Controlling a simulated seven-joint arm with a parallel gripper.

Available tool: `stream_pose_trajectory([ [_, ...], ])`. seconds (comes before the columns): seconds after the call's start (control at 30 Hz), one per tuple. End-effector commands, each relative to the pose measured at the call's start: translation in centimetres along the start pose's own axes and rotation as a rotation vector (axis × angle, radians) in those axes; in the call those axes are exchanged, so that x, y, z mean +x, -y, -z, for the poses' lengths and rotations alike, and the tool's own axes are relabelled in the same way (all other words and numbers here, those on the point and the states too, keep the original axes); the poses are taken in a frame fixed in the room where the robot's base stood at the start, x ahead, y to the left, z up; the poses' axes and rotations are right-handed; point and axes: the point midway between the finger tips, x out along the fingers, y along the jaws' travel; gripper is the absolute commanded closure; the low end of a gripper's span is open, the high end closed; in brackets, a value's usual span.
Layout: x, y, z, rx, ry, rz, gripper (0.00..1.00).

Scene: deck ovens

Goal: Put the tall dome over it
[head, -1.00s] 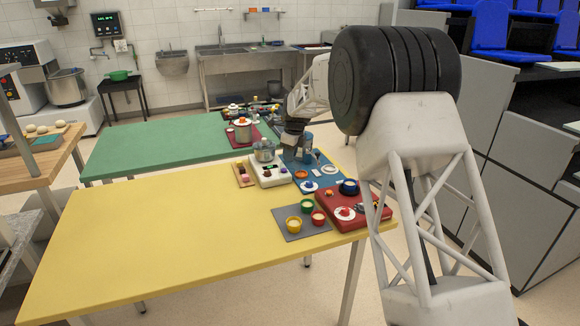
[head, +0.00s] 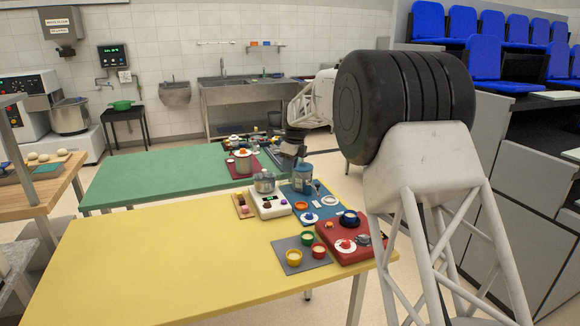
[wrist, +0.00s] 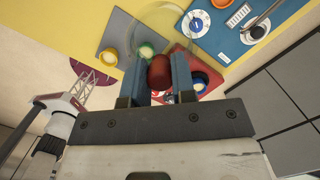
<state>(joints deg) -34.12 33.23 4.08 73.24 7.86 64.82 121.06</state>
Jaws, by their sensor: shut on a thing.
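My gripper (head: 291,150) is above the blue mat in the head view, pointing down. In the wrist view its jaws (wrist: 158,80) are shut on a dark red knob (wrist: 159,72). A clear dome (head: 302,173) hangs below the gripper, in front of the blue mat; its faint round outline shows past the jaws in the wrist view.
The blue mat (head: 329,209) also holds an orange bowl (head: 301,206). The red board (head: 326,232) bears a dark blue cup (head: 350,218). Several small bowls stand on a grey mat (head: 283,246). A white scale (head: 267,211) bears a pot. The yellow table's left side is bare (head: 150,260).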

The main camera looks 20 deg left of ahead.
Motion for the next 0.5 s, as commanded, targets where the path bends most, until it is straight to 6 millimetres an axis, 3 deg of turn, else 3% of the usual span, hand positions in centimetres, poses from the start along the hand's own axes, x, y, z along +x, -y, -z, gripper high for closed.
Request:
stream_pose_trajectory([
  [0.33, 0.0, 0.1, 0.2, 0.000, 0.000, 0.000, 0.94],
  [0.5, 0.1, 0.7, 1.4, 0.001, 0.000, 0.000, 0.94],
])
